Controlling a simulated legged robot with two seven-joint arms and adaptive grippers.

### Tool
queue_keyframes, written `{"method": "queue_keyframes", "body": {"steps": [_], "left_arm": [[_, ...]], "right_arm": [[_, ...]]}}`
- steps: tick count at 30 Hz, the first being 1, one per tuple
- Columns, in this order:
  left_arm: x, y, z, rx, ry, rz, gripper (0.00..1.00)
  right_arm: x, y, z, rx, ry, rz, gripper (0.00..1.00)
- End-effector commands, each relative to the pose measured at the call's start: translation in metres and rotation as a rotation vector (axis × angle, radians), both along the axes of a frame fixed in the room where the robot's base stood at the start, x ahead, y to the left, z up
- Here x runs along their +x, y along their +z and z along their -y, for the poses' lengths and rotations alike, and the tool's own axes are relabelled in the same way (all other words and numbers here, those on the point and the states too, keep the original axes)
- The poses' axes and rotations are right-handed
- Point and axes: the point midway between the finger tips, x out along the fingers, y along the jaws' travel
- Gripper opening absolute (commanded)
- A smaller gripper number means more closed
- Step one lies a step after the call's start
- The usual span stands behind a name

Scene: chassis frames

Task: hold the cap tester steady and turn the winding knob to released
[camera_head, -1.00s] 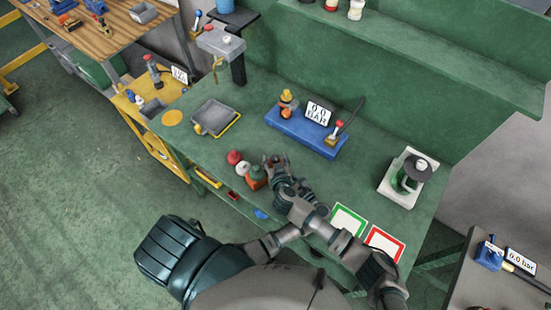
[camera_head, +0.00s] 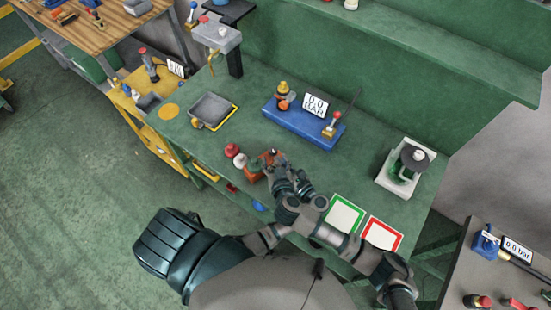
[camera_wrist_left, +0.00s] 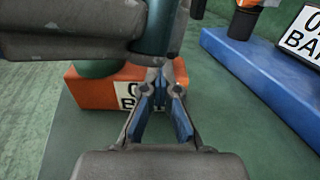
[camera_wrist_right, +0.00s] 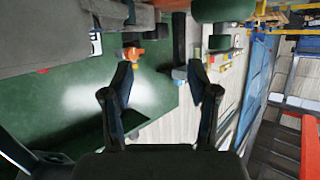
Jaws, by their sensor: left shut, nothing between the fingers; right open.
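A small orange box (camera_head: 262,166) with a white BAR plate, apparently the cap tester, stands near the bench's front edge. It shows close up in the left wrist view (camera_wrist_left: 90,92), partly covered by a grey arm part and a dark teal cylinder. My left gripper (camera_wrist_left: 164,78) is shut and empty, its tips just in front of the box; I cannot tell whether they touch it. The winding knob cannot be made out clearly. My right gripper (camera_wrist_right: 160,68) is open with nothing between its fingers.
A blue base (camera_head: 300,125) with a 0.0 BAR plate stands behind. A red knob (camera_head: 232,150) and a white one (camera_head: 240,160) are left of the orange box. A grey tray (camera_head: 212,110), a white-based device (camera_head: 405,170) and green- and red-framed cards (camera_head: 343,214) share the bench.

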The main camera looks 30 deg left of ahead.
Motion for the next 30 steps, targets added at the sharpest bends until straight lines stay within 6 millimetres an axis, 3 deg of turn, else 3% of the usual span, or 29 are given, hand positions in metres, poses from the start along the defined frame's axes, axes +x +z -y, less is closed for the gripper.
{"method": "queue_keyframes", "body": {"steps": [4, 7, 10, 14, 18, 22, 26, 30], "left_arm": [[0.0, 0.0, 0.0, 0.0, 0.0, 0.0, 0.0], [0.0, 0.0, 0.0, 0.0, 0.0, 0.0, 0.0], [0.0, 0.0, 0.0, 0.0, 0.0, 0.0, 0.0], [0.0, 0.0, 0.0, 0.0, 0.0, 0.0, 0.0], [0.0, 0.0, 0.0, 0.0, 0.0, 0.0, 0.0], [0.0, 0.0, 0.0, 0.0, 0.0, 0.0, 0.0], [0.0, 0.0, 0.0, 0.0, 0.0, 0.0, 0.0], [0.0, 0.0, 0.001, 0.0, 0.0, 0.0, 0.0]], "right_arm": [[0.006, 0.053, -0.03, 0.22, 0.078, 0.067, 0.6], [-0.004, 0.107, -0.059, 0.424, 0.221, 0.113, 0.6], [-0.031, 0.154, -0.085, 0.577, 0.436, 0.122, 0.6], [-0.075, 0.183, -0.109, 0.616, 0.735, 0.062, 0.6], [-0.114, 0.174, -0.121, 0.462, 0.986, -0.078, 0.6], [-0.123, 0.142, -0.12, 0.19, 1.059, -0.248, 0.6], [-0.102, 0.104, -0.104, -0.122, 0.933, -0.414, 0.6], [-0.056, 0.08, -0.073, -0.383, 0.624, -0.537, 0.6]]}}
